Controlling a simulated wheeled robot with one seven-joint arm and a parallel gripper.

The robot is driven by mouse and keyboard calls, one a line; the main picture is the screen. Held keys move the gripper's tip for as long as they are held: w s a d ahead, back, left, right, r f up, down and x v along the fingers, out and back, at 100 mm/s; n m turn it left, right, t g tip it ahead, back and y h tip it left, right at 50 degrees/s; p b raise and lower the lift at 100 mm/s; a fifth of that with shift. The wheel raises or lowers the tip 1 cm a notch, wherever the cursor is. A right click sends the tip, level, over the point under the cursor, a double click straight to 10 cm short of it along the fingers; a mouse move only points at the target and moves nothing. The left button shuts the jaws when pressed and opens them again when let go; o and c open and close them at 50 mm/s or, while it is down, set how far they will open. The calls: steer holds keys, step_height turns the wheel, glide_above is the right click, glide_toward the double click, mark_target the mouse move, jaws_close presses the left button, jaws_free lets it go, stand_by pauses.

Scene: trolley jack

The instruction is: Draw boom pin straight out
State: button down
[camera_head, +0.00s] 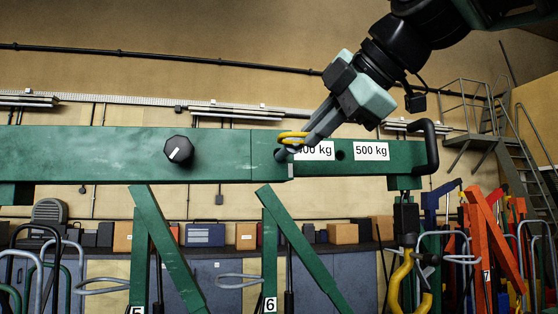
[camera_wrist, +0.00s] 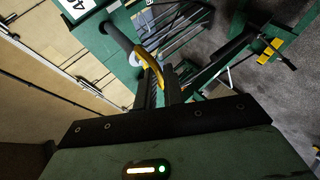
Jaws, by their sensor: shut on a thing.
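The boom pin is a grey cylinder (camera_head: 281,155) with a yellow ring handle (camera_head: 293,137). It sits at the green boom (camera_head: 90,155), where the wider sleeve meets the thinner extension, left of the 400 kg label. How deep it is in its hole cannot be told. In the wrist view the grey pin (camera_wrist: 119,38) and the curved yellow handle (camera_wrist: 152,66) show ahead of the fingers. My gripper (camera_head: 306,140) reaches in from the upper right, shut on the yellow handle. It also shows in the wrist view (camera_wrist: 157,76). The fingers partly cover the label.
An empty hole (camera_head: 340,155) lies between the 400 kg and 500 kg (camera_head: 371,151) labels. A black knob (camera_head: 178,150) juts from the boom to the left. A black bent handle (camera_head: 430,147) is at the boom's right end, above a yellow hook (camera_head: 402,272). Green struts stand below.

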steer(key=shift+s+d+b, duration=0.2)
steer(key=shift+s+b, duration=0.05)
steer(key=shift+s, duration=0.3)
steer(key=shift+s+d+b, duration=0.15)
steer(key=shift+s+b, duration=0.05)
steer(key=shift+s, duration=0.3)
steer(key=shift+r, duration=0.1)
steer(key=s+r, duration=0.2)
steer(key=shift+s+d, duration=0.4)
